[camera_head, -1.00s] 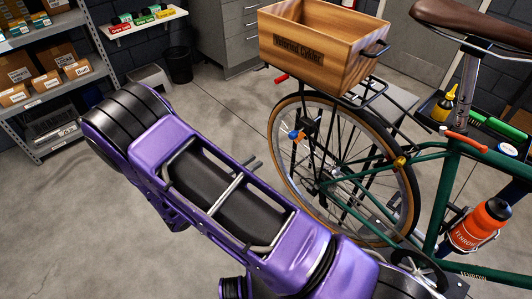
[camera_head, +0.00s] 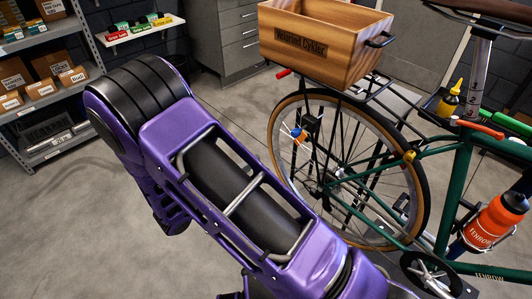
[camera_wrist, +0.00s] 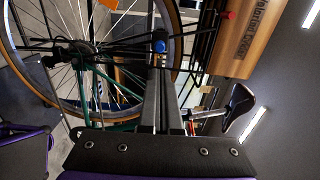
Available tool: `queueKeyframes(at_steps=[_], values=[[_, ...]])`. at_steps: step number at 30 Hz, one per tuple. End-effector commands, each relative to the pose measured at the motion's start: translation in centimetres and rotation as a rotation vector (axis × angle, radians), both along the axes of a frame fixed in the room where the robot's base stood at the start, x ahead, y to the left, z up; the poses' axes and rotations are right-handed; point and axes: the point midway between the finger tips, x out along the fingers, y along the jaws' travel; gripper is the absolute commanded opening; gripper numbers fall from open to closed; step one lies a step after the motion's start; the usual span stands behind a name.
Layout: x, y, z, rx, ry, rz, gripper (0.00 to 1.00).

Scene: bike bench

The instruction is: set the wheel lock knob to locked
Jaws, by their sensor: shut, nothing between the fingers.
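A small blue knob (camera_head: 297,132) with an orange part beside it sits at the rear wheel (camera_head: 273,150) of the green bike, on the wheel's left side in the head view. The blue knob also shows in the wrist view (camera_wrist: 159,46), straight beyond the fingertips. My gripper (camera_wrist: 160,68) is shut and empty, its fingers pointing at the knob. I cannot tell whether the tips touch it. My own purple arm hides the gripper in the head view. The knob's lock setting cannot be read.
A wooden crate (camera_head: 318,45) sits on the rack above the wheel, with a red-tipped bar (camera_head: 283,73) beneath it. Wheel spokes, the green frame (camera_head: 457,185) and an orange bottle (camera_head: 495,222) are to the right. Shelves (camera_head: 60,150) stand at the left. Open floor lies between.

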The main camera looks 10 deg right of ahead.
Motion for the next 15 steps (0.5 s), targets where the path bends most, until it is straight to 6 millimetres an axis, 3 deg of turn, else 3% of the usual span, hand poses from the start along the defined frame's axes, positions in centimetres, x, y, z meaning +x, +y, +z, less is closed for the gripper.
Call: queueKeyframes(at_steps=[15], values=[[5.9,-8.4,-0.1,0.002,-0.004,-0.005,0.0]])
